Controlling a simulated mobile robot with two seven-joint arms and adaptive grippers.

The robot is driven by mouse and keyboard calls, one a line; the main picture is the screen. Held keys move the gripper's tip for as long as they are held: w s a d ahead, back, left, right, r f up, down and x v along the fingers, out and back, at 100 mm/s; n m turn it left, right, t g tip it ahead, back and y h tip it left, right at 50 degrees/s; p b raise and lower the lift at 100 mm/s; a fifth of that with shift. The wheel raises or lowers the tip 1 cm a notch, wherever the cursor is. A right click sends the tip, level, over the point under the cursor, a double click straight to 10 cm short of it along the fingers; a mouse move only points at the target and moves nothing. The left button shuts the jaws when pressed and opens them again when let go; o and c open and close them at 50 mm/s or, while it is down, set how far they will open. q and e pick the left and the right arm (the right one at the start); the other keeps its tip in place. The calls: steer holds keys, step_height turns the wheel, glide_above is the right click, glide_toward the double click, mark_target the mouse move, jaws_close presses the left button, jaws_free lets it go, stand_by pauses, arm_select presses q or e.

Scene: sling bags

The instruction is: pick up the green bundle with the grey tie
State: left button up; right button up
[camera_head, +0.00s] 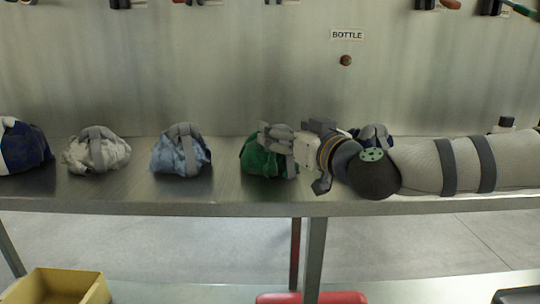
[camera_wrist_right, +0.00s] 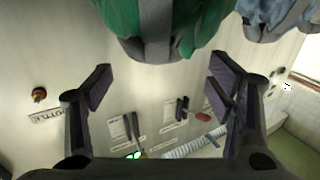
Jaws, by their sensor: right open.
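The green bundle (camera_head: 257,160) sits on the metal shelf, with my right gripper (camera_head: 278,140) at its upper right side and covering part of it. In the right wrist view the green bundle (camera_wrist_right: 117,18) fills the top middle, with its grey tie (camera_wrist_right: 155,25) running across it. My right gripper (camera_wrist_right: 160,82) is open there, with its fingers spread wide apart. The bundle shows beyond the gap between the fingertips, and nothing is held. Contact cannot be told. My left gripper is not in view.
A light blue bundle (camera_head: 180,153), a pale bundle (camera_head: 96,154) and a dark blue and white bundle (camera_head: 25,148) sit to the left on the metal shelf (camera_head: 225,197). Another dark bundle (camera_head: 374,134) is partly hidden behind my right arm. A wall with a BOTTLE label (camera_head: 347,35) stands behind.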

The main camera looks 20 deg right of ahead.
mark_target(276, 124)
steer(key=w, duration=0.5)
steer(key=shift+w+a+f+b, duration=0.25)
steer(key=shift+a+b, duration=0.05)
steer(key=shift+a, duration=0.1)
steer(key=shift+r, duration=0.15)
jaws_close()
